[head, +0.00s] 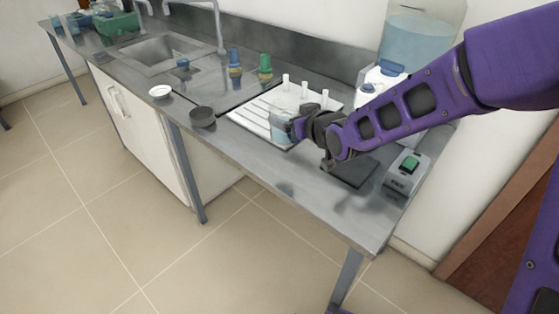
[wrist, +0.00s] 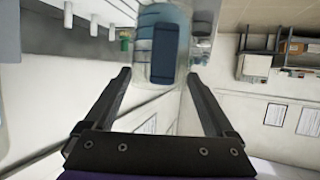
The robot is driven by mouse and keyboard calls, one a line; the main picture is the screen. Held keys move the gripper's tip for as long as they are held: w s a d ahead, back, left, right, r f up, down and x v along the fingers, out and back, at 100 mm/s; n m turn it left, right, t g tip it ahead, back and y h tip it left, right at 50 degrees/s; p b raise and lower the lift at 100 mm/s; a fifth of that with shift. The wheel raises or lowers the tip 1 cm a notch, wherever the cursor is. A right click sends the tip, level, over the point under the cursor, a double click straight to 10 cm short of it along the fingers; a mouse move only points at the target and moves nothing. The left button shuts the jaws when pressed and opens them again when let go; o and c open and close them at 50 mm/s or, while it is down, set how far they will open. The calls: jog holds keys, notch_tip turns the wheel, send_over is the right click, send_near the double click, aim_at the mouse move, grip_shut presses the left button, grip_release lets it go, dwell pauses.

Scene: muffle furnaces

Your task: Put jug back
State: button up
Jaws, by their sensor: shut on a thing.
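The jug (head: 281,129) is clear with a bluish tint, at the front right part of the white pegged rack (head: 252,122) in the head view. My gripper (head: 296,126) reaches in from the right and is shut on it. The jug also shows in the wrist view (wrist: 163,18), between and beyond the two dark fingers, with a dark blue block-like part facing me. My gripper hides part of the jug in the head view. I cannot tell whether its base touches the rack or hangs just above it.
White pegs (head: 304,90) stand up at the rack's back. A large water container (head: 420,38) stands behind my arm. A device with a green button (head: 409,165) and a dark plate (head: 349,172) lie right. A dark round dish (head: 202,117) is left.

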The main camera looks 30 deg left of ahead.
aim_at(290, 145)
notch_tip(290, 145, down, 10)
jog(key=shift+r+b, duration=0.1)
jog(key=shift+b, duration=0.6)
jog(key=shift+f+b, duration=0.3)
jog(key=o, duration=1.4)
jog(key=shift+o, duration=0.2)
jog(key=shift+r, duration=0.15)
jog(key=shift+r+p, duration=0.2)
jog(key=shift+p, duration=0.2)
jog(key=v, duration=1.1)
jog(key=shift+s+d+p, duration=0.25)
jog(key=shift+d+p, duration=0.1)
jog(key=shift+p, duration=0.1)
